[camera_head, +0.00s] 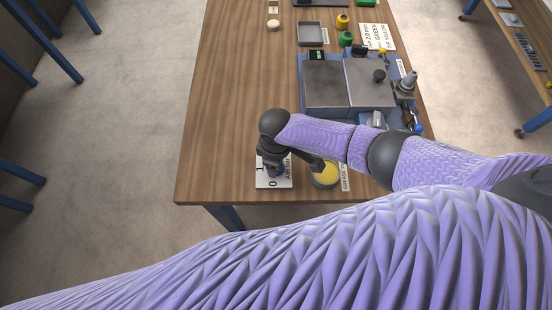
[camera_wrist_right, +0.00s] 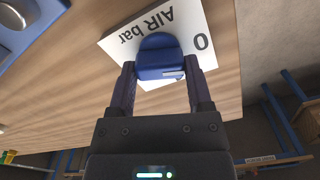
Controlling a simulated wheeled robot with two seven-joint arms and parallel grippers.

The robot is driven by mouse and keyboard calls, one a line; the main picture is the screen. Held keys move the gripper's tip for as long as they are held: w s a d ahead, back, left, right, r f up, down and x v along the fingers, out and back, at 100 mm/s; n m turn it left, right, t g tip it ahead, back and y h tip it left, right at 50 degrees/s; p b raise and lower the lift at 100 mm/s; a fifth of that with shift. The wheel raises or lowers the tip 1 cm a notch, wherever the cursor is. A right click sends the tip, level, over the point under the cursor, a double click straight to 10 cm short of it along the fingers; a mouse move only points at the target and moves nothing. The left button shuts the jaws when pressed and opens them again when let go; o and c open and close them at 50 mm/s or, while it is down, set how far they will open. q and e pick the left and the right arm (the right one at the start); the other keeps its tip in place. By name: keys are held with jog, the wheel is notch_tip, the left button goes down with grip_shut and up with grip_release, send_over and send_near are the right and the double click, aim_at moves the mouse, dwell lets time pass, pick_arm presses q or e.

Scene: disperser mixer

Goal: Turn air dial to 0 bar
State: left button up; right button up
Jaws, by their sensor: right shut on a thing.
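The air dial is a blue knob on a white plate (camera_head: 262,184) near the front left corner of the table; the plate bears the marks 0 and 1. In the right wrist view the blue knob (camera_wrist_right: 158,48) stands between the fingers of my right gripper (camera_wrist_right: 162,78), which is shut on it. A small white patch shows on the knob's near side. The plate (camera_wrist_right: 113,43) reads "AIR bar" upside down there, with the 0 at right. In the head view my right gripper (camera_head: 276,166) covers most of the knob, so its setting is unclear. My left gripper is out of view.
A yellow-topped round container (camera_head: 326,177) stands just right of the plate, close to my right arm. The blue-framed mixer (camera_head: 326,84) stands further back. The table's left side is bare wood, and its front edge (camera_head: 235,203) lies close to the plate.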

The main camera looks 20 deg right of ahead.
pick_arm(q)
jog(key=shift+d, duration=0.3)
pick_arm(e)
jog(key=o, duration=1.3)
jog(key=shift+r, duration=0.35)
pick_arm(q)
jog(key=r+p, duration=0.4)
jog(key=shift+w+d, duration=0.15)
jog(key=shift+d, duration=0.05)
pick_arm(e)
notch_tip(320, 180, up, 9)
jog(key=shift+r, duration=0.1)
jog(key=shift+a, duration=0.1)
